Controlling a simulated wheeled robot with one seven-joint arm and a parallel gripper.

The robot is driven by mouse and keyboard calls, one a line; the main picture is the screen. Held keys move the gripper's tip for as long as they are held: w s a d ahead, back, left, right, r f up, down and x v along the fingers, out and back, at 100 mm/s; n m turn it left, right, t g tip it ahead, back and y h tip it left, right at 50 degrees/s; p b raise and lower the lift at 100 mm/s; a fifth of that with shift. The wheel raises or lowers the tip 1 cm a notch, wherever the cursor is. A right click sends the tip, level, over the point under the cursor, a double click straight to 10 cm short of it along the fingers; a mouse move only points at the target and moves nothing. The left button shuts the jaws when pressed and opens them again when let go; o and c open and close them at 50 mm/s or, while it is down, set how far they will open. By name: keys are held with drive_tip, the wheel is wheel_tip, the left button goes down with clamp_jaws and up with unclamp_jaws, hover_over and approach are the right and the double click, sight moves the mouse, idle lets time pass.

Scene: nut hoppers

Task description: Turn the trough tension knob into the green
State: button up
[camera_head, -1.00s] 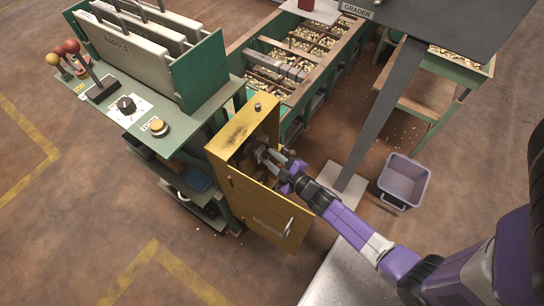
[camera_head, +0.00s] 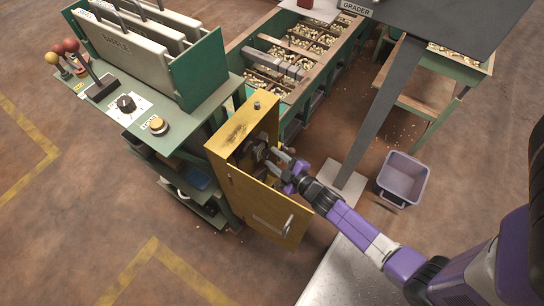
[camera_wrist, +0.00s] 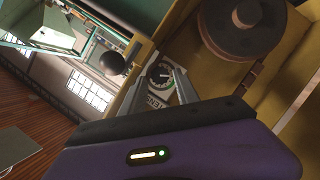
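The tension knob (camera_wrist: 158,73) is a small dark round knob with a pale pointer on a dial plate with partly readable lettering. It sits inside the open yellow cabinet (camera_head: 226,140). The fingers appear apart from the knob. In the head view the knob's face is hidden or too small to tell.
The yellow cabinet door (camera_head: 262,205) hangs open in front, with a handle. A large dark round part (camera_wrist: 242,28) is inside the cabinet near my gripper. A black ball (camera_wrist: 112,63) shows left of the dial. A purple-grey bin (camera_head: 403,180) stands on the floor to the right.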

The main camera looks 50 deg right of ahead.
drive_tip(key=v, duration=0.6)
drive_tip(key=shift+s, duration=0.2)
drive_tip(key=shift+f, duration=0.1)
